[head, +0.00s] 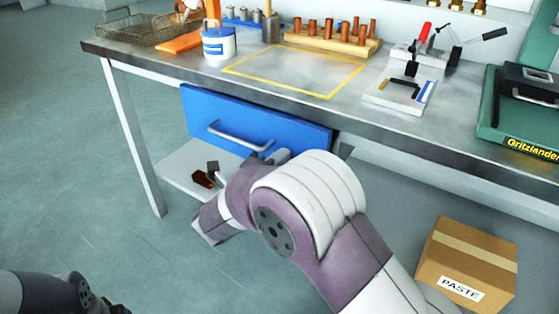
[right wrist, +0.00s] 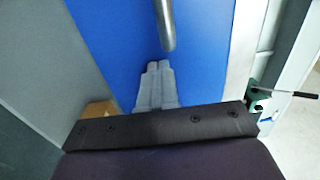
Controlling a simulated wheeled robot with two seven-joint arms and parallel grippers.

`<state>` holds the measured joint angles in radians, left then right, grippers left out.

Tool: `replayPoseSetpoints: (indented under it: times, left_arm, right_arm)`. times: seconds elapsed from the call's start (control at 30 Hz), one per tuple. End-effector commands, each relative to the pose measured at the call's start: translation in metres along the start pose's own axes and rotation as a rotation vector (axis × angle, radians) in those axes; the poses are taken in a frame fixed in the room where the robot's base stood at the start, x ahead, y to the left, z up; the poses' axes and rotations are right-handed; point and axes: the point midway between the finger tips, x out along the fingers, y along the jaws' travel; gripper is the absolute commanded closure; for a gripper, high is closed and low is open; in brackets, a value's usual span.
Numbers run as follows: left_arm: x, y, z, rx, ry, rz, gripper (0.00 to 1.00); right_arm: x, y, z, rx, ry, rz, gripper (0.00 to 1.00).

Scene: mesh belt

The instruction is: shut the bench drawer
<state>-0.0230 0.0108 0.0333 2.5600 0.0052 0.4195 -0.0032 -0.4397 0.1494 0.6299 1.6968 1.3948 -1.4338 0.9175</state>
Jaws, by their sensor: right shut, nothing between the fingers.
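The bench drawer shows its blue front (head: 290,131) under the bench's front edge, with a curved metal handle (head: 235,138). How far the front stands out from the bench cannot be told. My right gripper (head: 281,156) is at the lower right part of the drawer front, near the handle's right end and partly hidden by my wrist. In the right wrist view its fingers (right wrist: 157,84) are together and empty. They point at the blue front beside the handle's end (right wrist: 165,25); contact is unclear. My left arm shows only at the lower left, its gripper out of view.
The bench top (head: 190,62) carries a wire basket (head: 130,30), a white-and-blue pot (head: 218,43), a wooden peg rack (head: 330,38) and a clamp fixture (head: 405,88). A lower shelf (head: 177,168) holds small brown items. A PASTE carton (head: 465,258) stands lower right.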

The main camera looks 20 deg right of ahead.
Motion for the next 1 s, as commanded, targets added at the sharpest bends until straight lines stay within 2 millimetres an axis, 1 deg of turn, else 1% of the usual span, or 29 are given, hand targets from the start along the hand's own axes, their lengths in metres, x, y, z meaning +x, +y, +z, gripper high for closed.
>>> replayPoseSetpoints:
  times: [0.23,0.27,0.4,0.5,0.6,1.0]
  left_arm:
    - [0.001,0.000,0.000,0.000,0.000,0.000,1.00]
    - [0.001,0.000,0.000,0.000,0.000,0.000,1.00]
    - [0.006,0.000,0.001,0.000,0.000,0.000,1.00]
    - [0.008,0.000,0.001,0.000,0.000,0.000,1.00]
    - [0.008,0.000,0.001,0.000,0.000,0.000,1.00]
    - [0.008,0.000,0.001,0.000,0.000,0.000,1.00]
  right_arm:
    - [0.002,0.000,0.000,0.000,0.001,0.000,1.00]
    - [0.005,0.001,0.000,0.000,0.002,-0.001,1.00]
    - [0.030,0.001,-0.001,0.000,0.005,-0.001,1.00]
    - [0.044,0.001,0.000,0.001,0.003,-0.001,1.00]
    - [0.051,0.000,0.000,0.001,0.001,-0.001,1.00]
    - [0.053,-0.004,0.001,0.005,0.001,-0.007,1.00]
